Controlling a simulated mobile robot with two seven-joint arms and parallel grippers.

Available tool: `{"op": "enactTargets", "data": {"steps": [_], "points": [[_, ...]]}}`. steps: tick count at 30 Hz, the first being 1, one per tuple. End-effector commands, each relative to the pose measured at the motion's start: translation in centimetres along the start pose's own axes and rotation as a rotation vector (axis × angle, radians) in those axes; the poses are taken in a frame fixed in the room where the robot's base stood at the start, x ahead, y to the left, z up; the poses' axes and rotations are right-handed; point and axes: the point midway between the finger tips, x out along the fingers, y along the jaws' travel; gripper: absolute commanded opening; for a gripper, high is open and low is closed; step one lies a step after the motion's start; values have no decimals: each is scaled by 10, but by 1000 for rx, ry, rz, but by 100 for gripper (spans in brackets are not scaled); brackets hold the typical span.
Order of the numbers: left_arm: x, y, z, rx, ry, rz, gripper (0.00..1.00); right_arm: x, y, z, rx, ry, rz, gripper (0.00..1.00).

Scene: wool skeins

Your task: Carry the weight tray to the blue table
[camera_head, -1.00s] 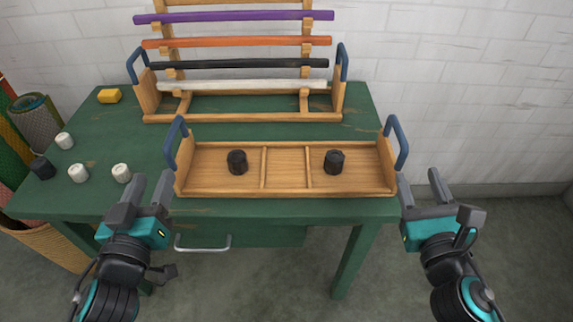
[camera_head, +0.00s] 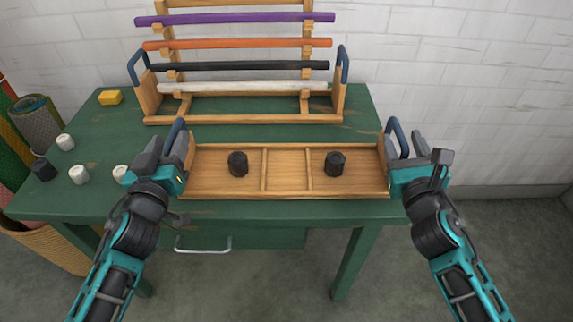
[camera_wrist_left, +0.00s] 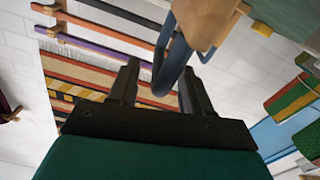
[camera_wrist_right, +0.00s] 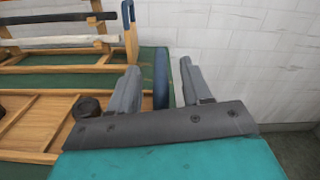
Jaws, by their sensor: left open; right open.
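The weight tray (camera_head: 285,193) is a long wooden tray on the front of a green table, with dividers, a blue handle at each end and two black weights (camera_head: 238,163) (camera_head: 335,163) in it. My left gripper (camera_head: 168,150) is open at the left handle (camera_head: 174,135); in the left wrist view the blue handle (camera_wrist_left: 172,62) stands between its spread fingers. My right gripper (camera_head: 410,152) is open at the right handle (camera_head: 397,135); in the right wrist view the handle (camera_wrist_right: 161,78) is between its fingers. I see no blue table clearly.
A wooden rack (camera_head: 245,118) with coloured rods and blue handles stands behind the tray. Several white and black weights (camera_head: 79,174) and a yellow block (camera_head: 109,97) lie on the green table (camera_head: 110,135) at the left. Rolled textiles in a basket (camera_head: 52,245) stand left of it.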

Motion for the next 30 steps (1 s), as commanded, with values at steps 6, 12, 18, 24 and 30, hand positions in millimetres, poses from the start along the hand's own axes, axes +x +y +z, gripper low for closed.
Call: {"op": "enactTargets", "data": {"steps": [6, 12, 18, 24, 30], "points": [[22, 0, 0, 1, 0, 0, 49, 22, 0, 0, 0, 0, 0, 49], [27, 0, 0, 0, -1, 0, 49, 27, 0, 0, 1, 0, 1, 49], [27, 0, 0, 0, -1, 0, 49, 27, 0, 0, 1, 0, 1, 49], [27, 0, 0, 0, -1, 0, 31, 27, 0, 0, 1, 0, 0, 30], [26, 0, 0, -1, -1, 0, 12, 26, 0, 0, 0, 0, 0, 11]]}}
